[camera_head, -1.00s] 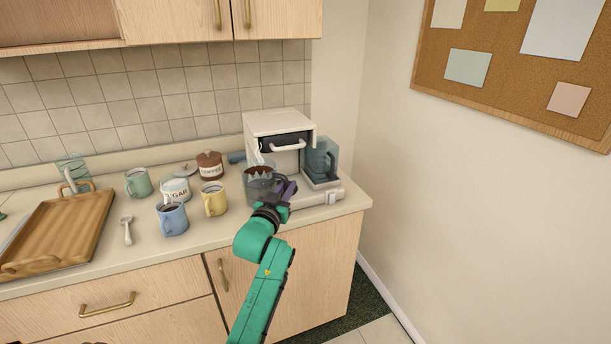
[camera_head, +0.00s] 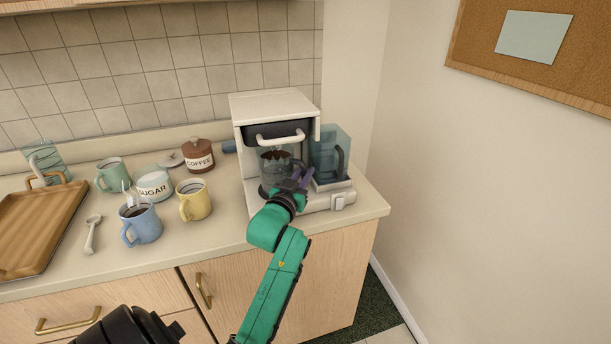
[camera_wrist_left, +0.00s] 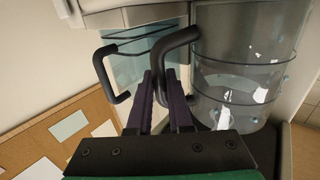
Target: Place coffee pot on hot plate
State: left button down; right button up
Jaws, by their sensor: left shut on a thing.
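The coffee pot (camera_head: 276,170) is clear glass with a dark handle. It is inside the open bay of the white coffee maker (camera_head: 274,105), under the dark filter drawer (camera_head: 270,131). The dark hot plate (camera_head: 263,190) shows only at its left edge, low in the bay; the pot and my gripper hide the rest. I cannot tell whether the pot touches it. My left gripper (camera_head: 298,180) is shut on the pot handle from the front right. In the left wrist view the glass pot (camera_wrist_left: 245,75) looks upright beside the fingers (camera_wrist_left: 166,95). My right gripper is not in view.
A clear water tank (camera_head: 328,150) with its own handle is close right of the pot. A switch (camera_head: 338,202) is on the maker's front. The wall is to the right.

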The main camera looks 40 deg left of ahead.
pick_arm(q)
jog(key=c, duration=0.8)
grip_release()
jog(key=shift+s, duration=0.1)
jog(key=shift+c, duration=0.2)
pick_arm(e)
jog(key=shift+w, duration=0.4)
pick_arm(q)
jog(key=shift+r, duration=0.15)
jog(key=b+v, duration=0.2)
jog(key=v, duration=1)
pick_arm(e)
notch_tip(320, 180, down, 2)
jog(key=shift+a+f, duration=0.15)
